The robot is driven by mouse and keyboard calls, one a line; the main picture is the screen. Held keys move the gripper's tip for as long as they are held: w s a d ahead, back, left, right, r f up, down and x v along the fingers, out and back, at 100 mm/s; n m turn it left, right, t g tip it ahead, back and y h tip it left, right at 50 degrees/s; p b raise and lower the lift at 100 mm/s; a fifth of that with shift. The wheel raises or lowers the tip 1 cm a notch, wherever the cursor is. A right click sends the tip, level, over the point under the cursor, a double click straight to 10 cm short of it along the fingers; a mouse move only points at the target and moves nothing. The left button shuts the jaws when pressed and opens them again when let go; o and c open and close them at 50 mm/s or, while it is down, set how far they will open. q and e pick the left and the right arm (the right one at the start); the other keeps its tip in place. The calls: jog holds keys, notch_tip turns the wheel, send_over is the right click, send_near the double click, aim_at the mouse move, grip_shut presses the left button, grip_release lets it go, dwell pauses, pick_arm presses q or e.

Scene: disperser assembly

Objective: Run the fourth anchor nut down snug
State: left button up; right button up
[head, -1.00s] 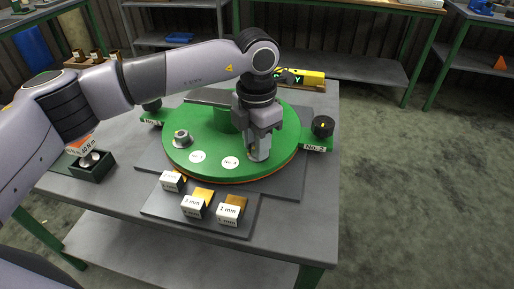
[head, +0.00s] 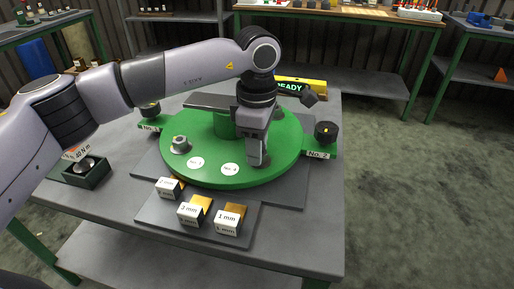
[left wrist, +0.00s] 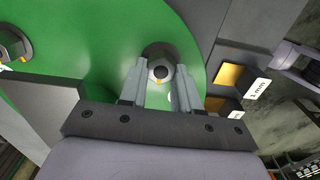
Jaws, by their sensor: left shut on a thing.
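My left gripper (head: 258,160) points down at the front right of the round green plate (head: 215,172), beside the white No. 4 label (head: 230,169). In the left wrist view its two fingers (left wrist: 160,85) are closed on either side of the anchor nut (left wrist: 160,72), with a dark round stud end in its middle. In the head view the gripper hides this nut. How far down the nut sits cannot be told. Another nut (head: 180,145) sits on the plate near the No. 3 label (head: 196,163). My right gripper is not in view.
Black knobs stand on the green No. 1 (head: 150,108) and No. 2 (head: 326,132) tabs. Shim blocks (head: 228,219) sit along the front. A dark tray (head: 86,173) is at the left. A yellow box (head: 290,88) at the back reads READY.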

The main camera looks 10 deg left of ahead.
pick_arm(q)
jog(key=shift+m, duration=0.7)
jog(key=shift+r, duration=0.1)
jog(key=o, duration=1.1)
jog(key=shift+c, duration=0.2)
jog(key=shift+r, duration=3.55)
jog(key=shift+r, duration=0.1)
